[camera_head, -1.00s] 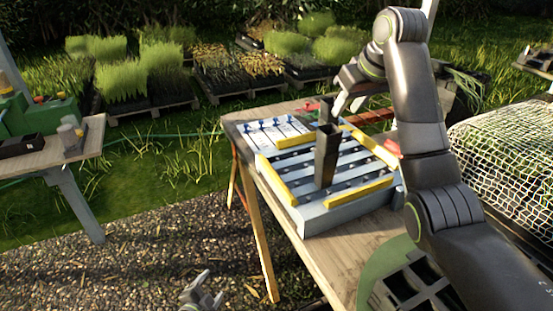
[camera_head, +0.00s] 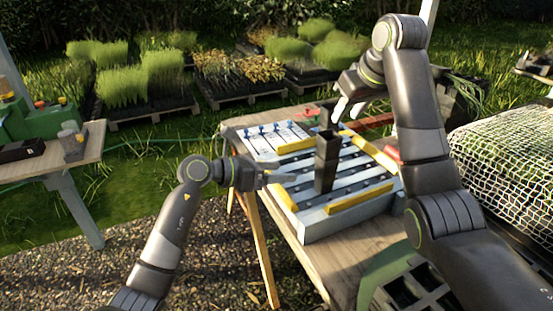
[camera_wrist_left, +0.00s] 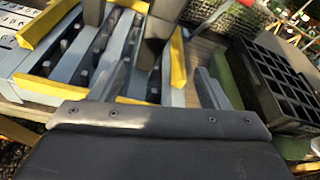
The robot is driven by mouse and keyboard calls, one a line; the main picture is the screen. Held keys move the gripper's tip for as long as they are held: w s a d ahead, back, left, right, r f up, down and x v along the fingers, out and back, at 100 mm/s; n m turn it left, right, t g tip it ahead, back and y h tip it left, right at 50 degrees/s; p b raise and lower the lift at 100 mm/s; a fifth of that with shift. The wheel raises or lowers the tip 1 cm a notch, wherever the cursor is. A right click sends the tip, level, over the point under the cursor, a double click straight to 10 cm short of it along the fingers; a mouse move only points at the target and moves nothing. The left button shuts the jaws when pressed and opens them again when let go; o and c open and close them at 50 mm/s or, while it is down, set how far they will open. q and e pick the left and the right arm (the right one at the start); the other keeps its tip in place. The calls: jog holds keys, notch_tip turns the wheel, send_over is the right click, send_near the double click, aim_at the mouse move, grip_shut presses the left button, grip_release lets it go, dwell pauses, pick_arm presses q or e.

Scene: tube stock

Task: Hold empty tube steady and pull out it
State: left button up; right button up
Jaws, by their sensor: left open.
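A dark, square tube (camera_head: 326,165) stands upright on the slatted rack (camera_head: 345,220), with its open top showing and a step partway down its side. In the left wrist view the tube (camera_wrist_left: 154,38) is ahead of my open fingers and apart from them. My left gripper (camera_head: 283,177) is open and empty, to the left of the tube and pointing at it. My right gripper (camera_head: 346,112) is above and behind the tube. Its pale fingertips look apart, and I see nothing between them. A second dark upright piece (camera_wrist_left: 95,12) shows at the top of the wrist view, cut off.
Yellow bars (camera_head: 358,197) edge the rack on the wooden table (camera_head: 315,262). White labelled strips (camera_head: 268,140) lie at its back left. A black cell tray (camera_head: 415,290) is at the front right. Gravel is left of the table.

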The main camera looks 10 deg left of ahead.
aim_at(331, 165)
pick_arm(q)
jog(key=w+d+f, duration=0.1)
jog(key=w+d, duration=0.2)
jog(key=d, duration=0.1)
jog(key=w+d+f+m+y, duration=0.1)
jog(key=w+d, duration=0.2)
jog(key=d, duration=0.1)
jog(key=w+d+f+m, duration=0.1)
jog(key=w+d, duration=0.2)
jog(key=d, duration=0.2)
jog(key=shift+w+f+y, duration=0.1)
jog(key=shift+w+y, duration=0.25)
jog(key=shift+y, duration=0.05)
jog(key=c, duration=1.1)
jog(key=shift+o, duration=0.2)
